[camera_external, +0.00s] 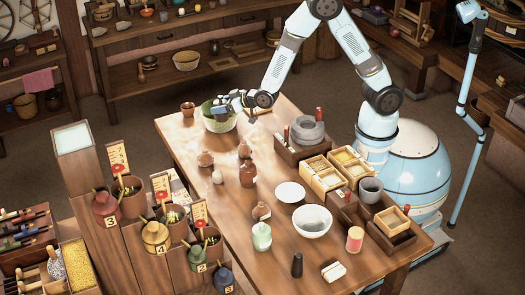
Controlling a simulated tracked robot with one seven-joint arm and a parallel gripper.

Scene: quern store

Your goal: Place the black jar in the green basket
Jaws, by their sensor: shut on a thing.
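The green basket (221,123), round with a pale lower wall, stands near the far left end of the wooden table. My gripper (221,106) is low over the basket's opening, pointing left. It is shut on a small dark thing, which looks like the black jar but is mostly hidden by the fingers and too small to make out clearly. I cannot tell whether it touches the basket.
A brown cup (188,109) stands left of the basket. Several brown jugs, a white plate (290,192) and a white bowl (312,221) stand nearer. A black upright object (297,265) is near the front edge. Wooden boxes (325,178) line the right side.

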